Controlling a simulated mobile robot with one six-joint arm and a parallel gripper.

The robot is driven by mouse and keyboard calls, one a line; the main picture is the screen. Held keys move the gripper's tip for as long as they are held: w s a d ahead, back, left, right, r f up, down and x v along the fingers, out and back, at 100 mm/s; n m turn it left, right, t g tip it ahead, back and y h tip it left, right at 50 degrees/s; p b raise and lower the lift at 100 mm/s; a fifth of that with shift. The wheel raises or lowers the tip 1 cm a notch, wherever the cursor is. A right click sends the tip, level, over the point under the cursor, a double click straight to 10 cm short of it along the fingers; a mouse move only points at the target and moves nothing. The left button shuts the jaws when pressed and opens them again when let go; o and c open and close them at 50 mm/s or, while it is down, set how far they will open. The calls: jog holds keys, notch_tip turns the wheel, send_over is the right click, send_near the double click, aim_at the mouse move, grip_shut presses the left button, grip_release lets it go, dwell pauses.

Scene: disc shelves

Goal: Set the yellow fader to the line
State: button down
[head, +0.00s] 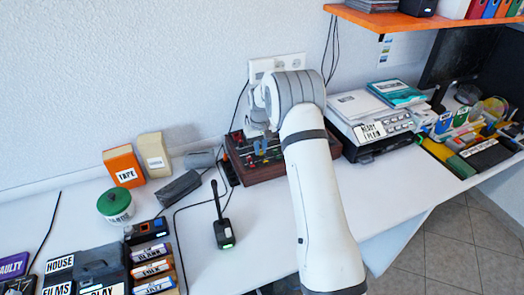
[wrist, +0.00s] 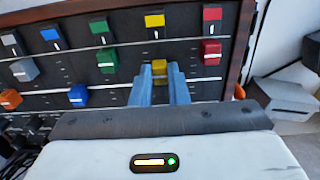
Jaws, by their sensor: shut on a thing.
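The mixer panel (head: 262,172) sits on the white table below my arm, with a dark face and brown wooden sides. The yellow fader (wrist: 159,67) shows in the wrist view between the two blue fingers of my gripper (wrist: 160,80), which are shut on it. The fingers hide part of its slot. A yellow square block (wrist: 154,20) sits above it in the same column. A long white line (wrist: 185,41) crosses the panel above the fader, and another (wrist: 205,79) crosses lower down, partly hidden by the fingers. I cannot tell which is the target line.
A red fader (wrist: 211,52) stands close right of my fingers and a green fader (wrist: 106,62) to the left. A blue fader (wrist: 78,95) and a grey fader (wrist: 24,70) are farther left. In the head view a handheld radio (head: 223,228) stands in front of the panel.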

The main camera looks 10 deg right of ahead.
jog(key=shift+w+a, duration=0.25)
jog(key=shift+w, duration=0.8)
jog(key=c, duration=1.4)
grip_release()
notch_tip(320, 180, up, 8)
jog(key=shift+f, duration=0.1)
